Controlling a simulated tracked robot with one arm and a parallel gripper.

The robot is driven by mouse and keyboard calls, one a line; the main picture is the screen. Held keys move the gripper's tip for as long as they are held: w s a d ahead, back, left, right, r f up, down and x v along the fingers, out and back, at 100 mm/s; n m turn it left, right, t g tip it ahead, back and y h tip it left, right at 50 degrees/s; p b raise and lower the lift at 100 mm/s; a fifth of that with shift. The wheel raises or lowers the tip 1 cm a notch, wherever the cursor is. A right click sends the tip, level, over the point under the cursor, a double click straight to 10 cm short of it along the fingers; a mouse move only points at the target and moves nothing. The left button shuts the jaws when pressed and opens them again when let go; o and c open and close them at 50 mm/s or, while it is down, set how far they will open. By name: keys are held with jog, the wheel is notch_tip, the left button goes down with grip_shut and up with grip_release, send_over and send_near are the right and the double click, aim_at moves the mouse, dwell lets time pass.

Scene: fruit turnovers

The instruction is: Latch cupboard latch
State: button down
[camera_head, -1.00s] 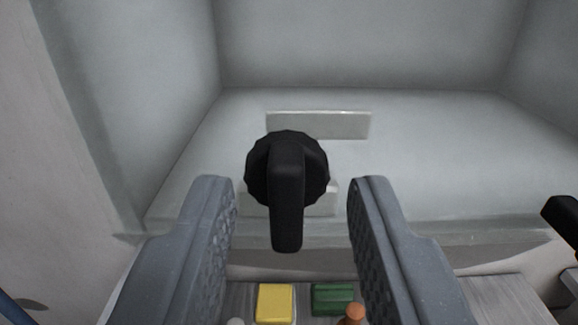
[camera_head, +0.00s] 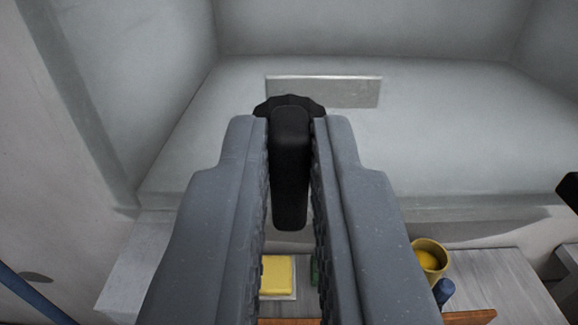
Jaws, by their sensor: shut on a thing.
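The black cupboard latch (camera_head: 290,175) has a round knob base with a long handle that points down in the picture. It sits in front of the pale grey cupboard (camera_head: 430,140). My gripper (camera_head: 290,125) is shut on the latch handle, one grey finger on each side. The fingers hide the sides of the round base, and only its top edge shows above the handle.
A light plate (camera_head: 325,91) is on the cupboard behind the latch. Below, a wooden surface (camera_head: 480,275) holds a yellow block (camera_head: 278,275), a yellow cup (camera_head: 428,258) and a blue item (camera_head: 444,291). A black part (camera_head: 568,190) shows at the right edge.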

jog(key=shift+m, duration=0.3)
jog(key=shift+d+f+m+p, duration=0.25)
jog(key=shift+m+p, duration=0.6)
jog(key=shift+m, duration=2.05)
jog(key=shift+d+f+m+p, duration=0.15)
jog(key=shift+m+p, duration=0.75)
jog(key=shift+m, duration=2)
jog(key=shift+d+f+m+p, duration=0.25)
jog(key=shift+m+p, duration=0.6)
jog(key=shift+m, duration=2.05)
jog(key=c, duration=1.5)
grip_release()
jog(key=shift+d, duration=0.1)
jog(key=shift+s+b, duration=0.95)
jog(key=shift+s, duration=6)
